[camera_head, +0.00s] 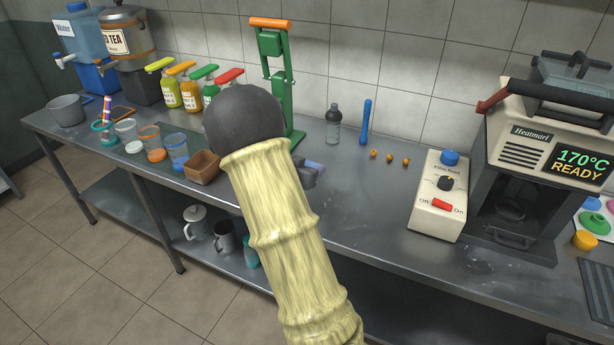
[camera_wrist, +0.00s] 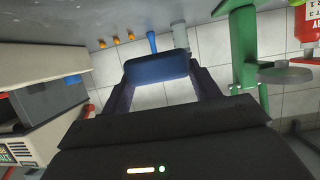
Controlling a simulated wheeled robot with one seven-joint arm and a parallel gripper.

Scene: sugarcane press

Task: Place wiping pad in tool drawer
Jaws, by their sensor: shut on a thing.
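The wiping pad is a blue block (camera_wrist: 157,67) held between the two dark fingers of my gripper (camera_wrist: 159,80) in the wrist view. In the head view my gripper (camera_head: 306,175) is mostly hidden behind my pale yellow arm. A bit of the blue pad (camera_head: 315,167) shows at its right, above the steel counter. My gripper is shut on the pad. No tool drawer can be made out in either view.
The steel counter (camera_head: 350,205) is clear between my arm and the white switch box (camera_head: 438,195). A green press (camera_head: 287,85) stands behind my arm. A grey bottle (camera_head: 333,125) and a blue tool (camera_head: 366,122) stand near the wall. A brown box (camera_head: 202,168) is left.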

